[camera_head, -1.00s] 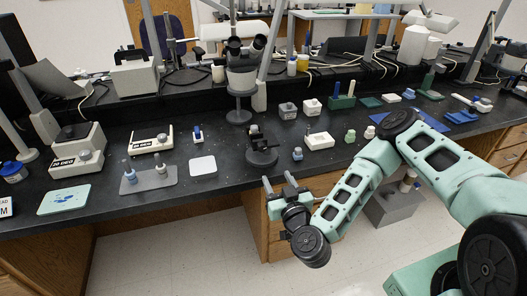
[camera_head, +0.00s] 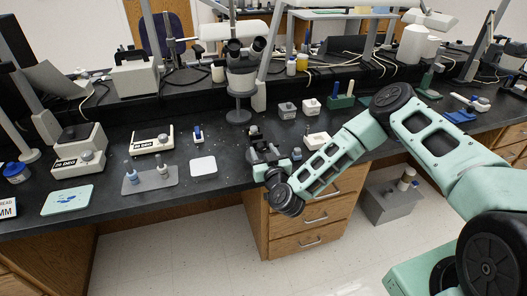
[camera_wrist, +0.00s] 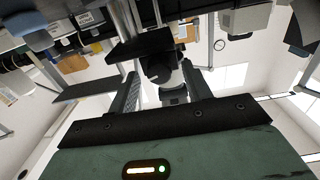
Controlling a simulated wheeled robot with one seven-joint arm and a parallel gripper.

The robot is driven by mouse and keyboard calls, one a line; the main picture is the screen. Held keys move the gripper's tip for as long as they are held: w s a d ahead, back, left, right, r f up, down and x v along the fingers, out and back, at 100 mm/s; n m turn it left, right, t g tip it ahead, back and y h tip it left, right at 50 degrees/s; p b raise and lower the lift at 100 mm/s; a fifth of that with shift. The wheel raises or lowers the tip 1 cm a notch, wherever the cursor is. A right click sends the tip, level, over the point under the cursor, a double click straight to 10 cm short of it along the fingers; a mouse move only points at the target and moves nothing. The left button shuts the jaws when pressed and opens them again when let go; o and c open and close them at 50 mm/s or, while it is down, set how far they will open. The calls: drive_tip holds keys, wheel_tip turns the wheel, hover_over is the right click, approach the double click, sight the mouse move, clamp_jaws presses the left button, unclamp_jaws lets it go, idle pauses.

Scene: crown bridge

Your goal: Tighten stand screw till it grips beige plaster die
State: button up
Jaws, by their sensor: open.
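The small black stand (camera_head: 254,132) is on the black bench near its front edge, mostly hidden behind my gripper in the head view. My gripper (camera_head: 265,154) is open at the stand's front side. In the wrist view its two fingers are spread (camera_wrist: 161,78), with a dark block and rounded knob-like part of the stand (camera_wrist: 158,62) between or just beyond them. I cannot tell whether the fingers touch it. The screw is not clearly distinguishable. I cannot make out a beige plaster die in the stand.
A microscope (camera_head: 240,80) stands behind the stand. A white pad (camera_head: 203,167) and a grey plate (camera_head: 150,184) with two small upright pieces lie to the left. A white block (camera_head: 317,139) and a small blue-topped item (camera_head: 297,154) are close on the right.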

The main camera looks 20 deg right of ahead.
drive_tip(key=c, duration=1)
drive_tip(key=shift+m, duration=0.4)
drive_tip(key=m+b, duration=0.2)
drive_tip(key=m, duration=0.3)
drive_tip(key=shift+d+f+m, duration=0.1)
drive_tip(key=shift+m, duration=0.2)
drive_tip(key=m+b, duration=0.2)
drive_tip(key=m, duration=0.3)
drive_tip(key=shift+m, duration=0.3)
drive_tip(key=shift+d, duration=0.1)
